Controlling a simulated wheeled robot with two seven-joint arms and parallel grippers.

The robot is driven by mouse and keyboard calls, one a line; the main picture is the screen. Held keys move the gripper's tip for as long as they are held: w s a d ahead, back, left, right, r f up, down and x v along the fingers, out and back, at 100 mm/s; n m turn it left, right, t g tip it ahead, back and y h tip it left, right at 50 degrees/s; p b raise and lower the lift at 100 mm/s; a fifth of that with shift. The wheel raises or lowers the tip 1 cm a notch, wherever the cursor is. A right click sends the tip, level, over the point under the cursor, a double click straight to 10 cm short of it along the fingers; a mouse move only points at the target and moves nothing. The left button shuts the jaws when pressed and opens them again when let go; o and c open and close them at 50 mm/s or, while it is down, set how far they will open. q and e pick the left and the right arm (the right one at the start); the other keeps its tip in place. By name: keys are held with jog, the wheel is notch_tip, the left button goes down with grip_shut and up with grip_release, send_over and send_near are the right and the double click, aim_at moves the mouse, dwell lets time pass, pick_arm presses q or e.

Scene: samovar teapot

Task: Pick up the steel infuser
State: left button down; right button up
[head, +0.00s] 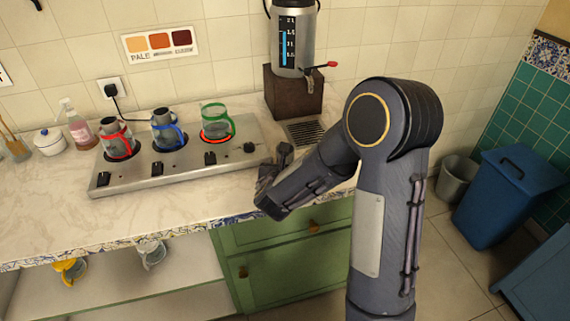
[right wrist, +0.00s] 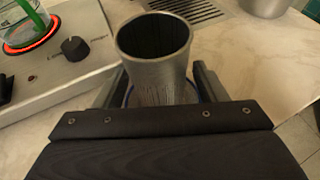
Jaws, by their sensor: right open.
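The steel infuser (right wrist: 157,76), an open-topped grey metal cylinder, stands upright on the counter in the right wrist view. My right gripper (right wrist: 160,88) is open, with one finger on each side of the infuser's lower part. I cannot tell whether the fingers touch it. A bit of blue rim shows by its lower left side; its base is hidden by my gripper. In the head view my right gripper (head: 270,178) is over the counter's front, right of the burner plate, and hides the infuser. My left gripper is not in view.
A steel burner plate (head: 190,178) holds red-, blue- and green-handled pots; the burner under the green-handled pot (head: 216,121) glows red. A steel urn (head: 292,38) on a dark block (head: 292,94) stands behind, by a drain grate (head: 304,132). Yellow and clear mugs sit on the lower shelf.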

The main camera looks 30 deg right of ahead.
jog(key=c, duration=1.1)
jog(key=shift+r, duration=0.1)
